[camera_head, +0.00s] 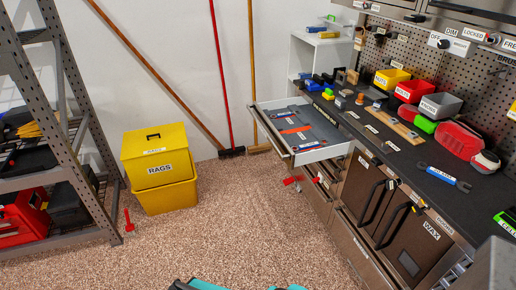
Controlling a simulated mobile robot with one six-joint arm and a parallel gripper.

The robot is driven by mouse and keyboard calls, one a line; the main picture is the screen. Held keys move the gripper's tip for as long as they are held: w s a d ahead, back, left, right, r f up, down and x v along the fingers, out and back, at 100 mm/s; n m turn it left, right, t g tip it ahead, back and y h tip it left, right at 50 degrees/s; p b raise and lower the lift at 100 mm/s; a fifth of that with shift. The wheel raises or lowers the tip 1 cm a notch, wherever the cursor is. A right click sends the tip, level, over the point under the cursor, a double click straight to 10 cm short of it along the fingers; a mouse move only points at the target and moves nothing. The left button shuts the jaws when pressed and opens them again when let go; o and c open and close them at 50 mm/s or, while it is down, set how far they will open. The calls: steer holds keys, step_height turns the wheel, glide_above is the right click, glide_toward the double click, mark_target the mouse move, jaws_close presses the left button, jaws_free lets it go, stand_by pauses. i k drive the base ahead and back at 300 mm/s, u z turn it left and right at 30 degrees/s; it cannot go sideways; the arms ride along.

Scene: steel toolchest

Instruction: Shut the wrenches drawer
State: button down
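An open drawer (319,152) juts out to the left from the top of the steel toolchest (335,205), just below the worktop. Its light-coloured walls stand clear of the chest, and its front with a long bar handle (268,131) faces left. Several tools with orange, red and blue parts lie on its dark floor; they look like wrenches. No label naming this drawer can be read. My gripper cannot be made out; only teal and dark parts, probably mine, show at the bottom edge.
Red-handled items (292,181) stick out below the open drawer. A yellow RAGS bin (167,196) and a steel shelf rack (83,140) stand at left. Poles lean on the wall behind the drawer. The speckled floor (240,225) is clear before it. Tools crowd the dark worktop.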

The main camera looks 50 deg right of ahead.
mark_target(309, 127)
steer(key=z, duration=0.05)
steer(key=i, duration=0.95)
steer(key=u, duration=0.15)
steer(key=k, duration=0.85)
steer(key=z, duration=0.2)
steer(key=i, duration=0.75)
steer(key=u, duration=0.05)
